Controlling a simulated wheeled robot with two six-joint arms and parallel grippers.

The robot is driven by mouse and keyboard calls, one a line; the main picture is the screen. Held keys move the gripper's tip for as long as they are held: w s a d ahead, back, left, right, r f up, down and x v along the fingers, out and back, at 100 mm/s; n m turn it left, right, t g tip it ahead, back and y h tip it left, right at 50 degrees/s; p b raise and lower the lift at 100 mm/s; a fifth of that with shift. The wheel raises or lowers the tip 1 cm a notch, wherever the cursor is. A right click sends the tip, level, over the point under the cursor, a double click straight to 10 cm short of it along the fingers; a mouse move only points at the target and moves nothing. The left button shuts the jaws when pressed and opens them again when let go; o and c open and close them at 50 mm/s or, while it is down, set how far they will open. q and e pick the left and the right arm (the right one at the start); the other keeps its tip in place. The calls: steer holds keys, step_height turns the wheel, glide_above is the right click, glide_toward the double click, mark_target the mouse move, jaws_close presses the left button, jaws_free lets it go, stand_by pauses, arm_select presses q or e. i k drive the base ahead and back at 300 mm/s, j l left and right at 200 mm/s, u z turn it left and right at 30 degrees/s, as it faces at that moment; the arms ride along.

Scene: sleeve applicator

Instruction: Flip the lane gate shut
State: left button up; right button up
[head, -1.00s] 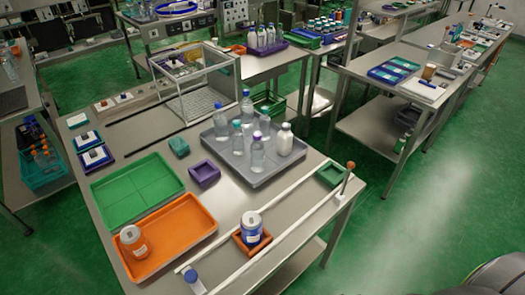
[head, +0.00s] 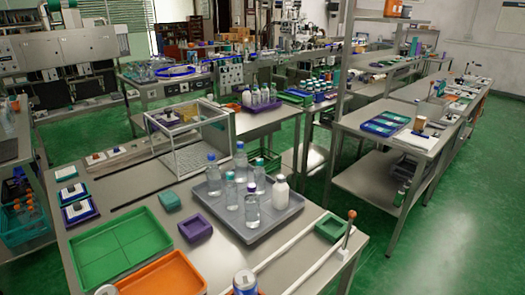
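Two white lane rails run along the right side of the near table, the left rail (head: 290,241) and the right rail (head: 318,265). A thin post with an orange knob (head: 351,214) stands upright by their far end; I cannot tell whether it is the lane gate. A can with a blue label (head: 245,284) is cut off at the bottom edge, by the near part of the lane. The near end of the lane is out of view. Neither gripper is in view.
A grey tray (head: 272,222) holds several bottles. A purple box (head: 195,228), a teal block (head: 169,201), a green tray (head: 92,255) and an orange tray (head: 165,274) lie to the left. A clear-walled box (head: 190,160) stands behind. Green floor (head: 445,235) is open at right.

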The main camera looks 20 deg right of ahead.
mark_target(352, 214)
steer(key=z, duration=0.45)
steer(key=k+z, duration=0.15)
steer(key=z, duration=0.7)
steer(key=k+l, duration=0.05)
steer(key=l, duration=0.05)
